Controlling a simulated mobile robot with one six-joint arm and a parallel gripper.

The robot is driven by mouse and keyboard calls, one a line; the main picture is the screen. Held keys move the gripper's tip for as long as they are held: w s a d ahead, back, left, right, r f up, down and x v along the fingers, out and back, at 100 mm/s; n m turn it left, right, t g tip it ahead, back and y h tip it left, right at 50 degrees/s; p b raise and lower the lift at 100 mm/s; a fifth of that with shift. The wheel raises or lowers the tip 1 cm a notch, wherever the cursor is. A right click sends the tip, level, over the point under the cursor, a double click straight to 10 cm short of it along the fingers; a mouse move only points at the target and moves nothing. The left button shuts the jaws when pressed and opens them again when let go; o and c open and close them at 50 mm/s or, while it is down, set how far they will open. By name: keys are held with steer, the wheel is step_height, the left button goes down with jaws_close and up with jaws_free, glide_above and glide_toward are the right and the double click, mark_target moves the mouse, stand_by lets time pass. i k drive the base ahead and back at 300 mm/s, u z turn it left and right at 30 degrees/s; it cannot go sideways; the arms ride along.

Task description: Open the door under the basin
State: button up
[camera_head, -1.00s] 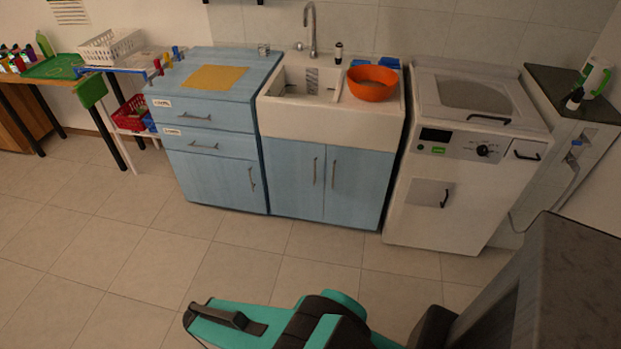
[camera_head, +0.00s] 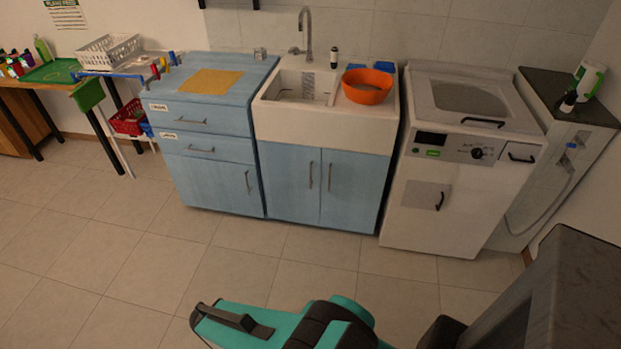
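The white basin (camera_head: 325,124) sits on a light blue cabinet in the middle of the room's far wall. Under it are two blue doors, a left door (camera_head: 288,185) and a right door (camera_head: 355,190), both closed. Each has an upright metal handle near the middle seam: the left handle (camera_head: 311,175) and the right handle (camera_head: 330,176). My teal and black arm shows at the bottom of the picture, well apart from the doors. Its left end is partly cut off by the bottom edge, and I cannot make out the fingers or anything held.
A blue drawer cabinet (camera_head: 212,170) stands left and a white washing machine (camera_head: 450,215) right. A red basket (camera_head: 128,118) is at the left. The tiled floor (camera_head: 240,265) before the doors is clear.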

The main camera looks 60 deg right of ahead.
mark_target(291, 173)
steer(key=z, duration=0.05)
steer(key=i, duration=0.9)
steer(key=u, duration=0.05)
